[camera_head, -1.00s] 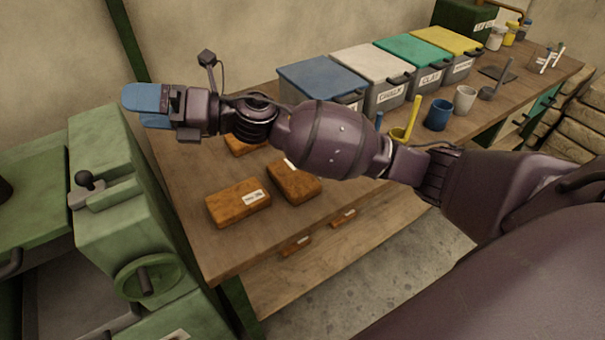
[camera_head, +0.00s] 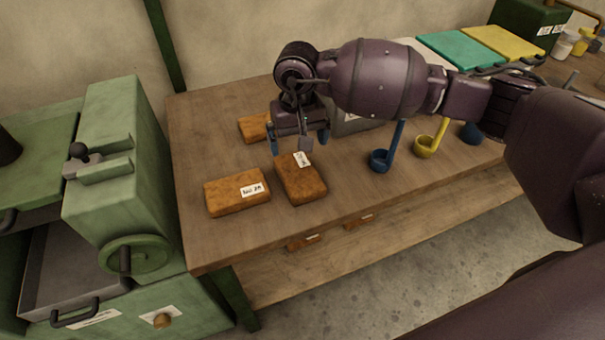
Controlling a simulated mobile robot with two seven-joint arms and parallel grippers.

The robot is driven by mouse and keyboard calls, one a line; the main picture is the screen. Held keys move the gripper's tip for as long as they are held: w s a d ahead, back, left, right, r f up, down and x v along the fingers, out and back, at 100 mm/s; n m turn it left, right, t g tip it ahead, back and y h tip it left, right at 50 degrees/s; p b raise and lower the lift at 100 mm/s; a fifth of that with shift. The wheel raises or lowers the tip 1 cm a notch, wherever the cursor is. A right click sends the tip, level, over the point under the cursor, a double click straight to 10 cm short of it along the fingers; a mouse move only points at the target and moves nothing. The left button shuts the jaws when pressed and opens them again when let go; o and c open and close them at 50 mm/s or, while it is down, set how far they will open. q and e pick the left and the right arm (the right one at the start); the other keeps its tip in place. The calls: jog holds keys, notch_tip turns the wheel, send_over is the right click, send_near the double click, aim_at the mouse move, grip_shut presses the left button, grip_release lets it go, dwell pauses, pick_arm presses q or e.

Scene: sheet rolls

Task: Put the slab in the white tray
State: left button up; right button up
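Several orange-brown slabs with white labels lie on the wooden bench. One slab (camera_head: 237,193) is at the front left, another slab (camera_head: 301,182) is close to its right, and a third slab (camera_head: 253,128) is farther back, partly hidden by my gripper. My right gripper (camera_head: 298,138) points down with its blue fingertips spread apart. It is empty and appears above the bench just behind the middle slab; its exact height is hard to tell. My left gripper is not in view.
A green machine (camera_head: 120,190) with a handwheel stands left, with a grey tray (camera_head: 70,275) in its base. A blue ladle (camera_head: 381,160) and yellow ladle (camera_head: 425,147) stand right of the slabs. Lidded bins, including a green one (camera_head: 458,50), line the back, partly behind my arm.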

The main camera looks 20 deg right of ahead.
aim_at(299, 172)
jog(key=shift+s+f+n, duration=0.1)
jog(key=shift+f+n, duration=0.3)
jog(key=shift+f, duration=0.1)
notch_tip(299, 172, down, 5)
jog(key=shift+r, duration=0.1)
jog(key=shift+w+d+f+b, duration=0.1)
jog(key=shift+w+f+b, duration=0.1)
jog(key=shift+f, duration=1.1)
jog(key=shift+w+d+f+b, duration=0.1)
jog(key=shift+f+b, duration=0.1)
jog(key=shift+f, duration=1.05)
jog(key=shift+c, duration=0.3)
jog(key=shift+r, duration=0.1)
jog(key=c, duration=0.9)
